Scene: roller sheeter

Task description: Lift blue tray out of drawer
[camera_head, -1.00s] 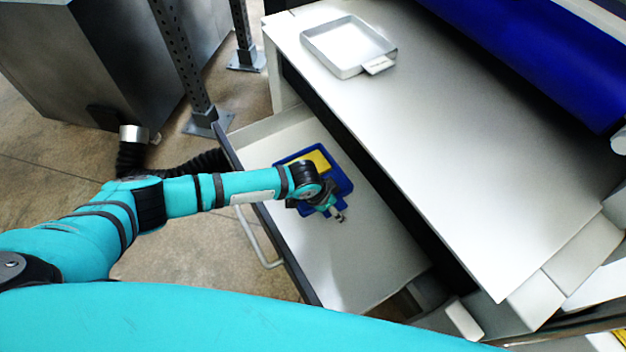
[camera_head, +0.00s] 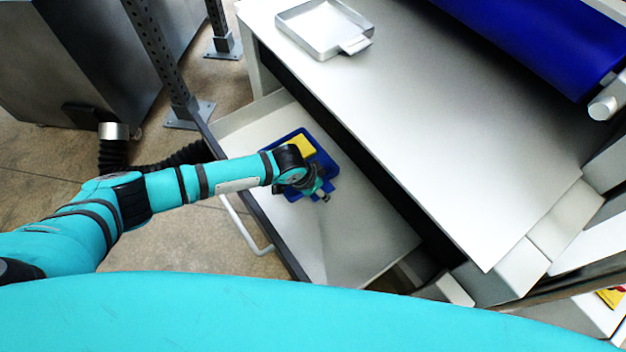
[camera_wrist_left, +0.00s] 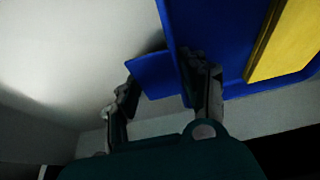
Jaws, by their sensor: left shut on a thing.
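The blue tray (camera_head: 325,163) is inside the open drawer (camera_head: 345,245), with a yellow block (camera_head: 301,146) in it. In the left wrist view the tray (camera_wrist_left: 212,32) has a flat blue tab (camera_wrist_left: 153,72) at its edge, and the yellow block (camera_wrist_left: 285,45) shows at the right. My left gripper (camera_head: 317,190) is over the tray's near side, partly hiding it. In the wrist view its fingers (camera_wrist_left: 160,76) stand on either side of the tab, shut on the tray. Whether the tray touches the drawer floor I cannot tell. My right gripper is not in view.
A grey metal tray (camera_head: 325,28) stands on the pale worktop (camera_head: 420,130) above the drawer. A blue roller (camera_head: 530,40) is at the upper right. The drawer has a front handle (camera_head: 243,228). The drawer floor in front of the tray is clear.

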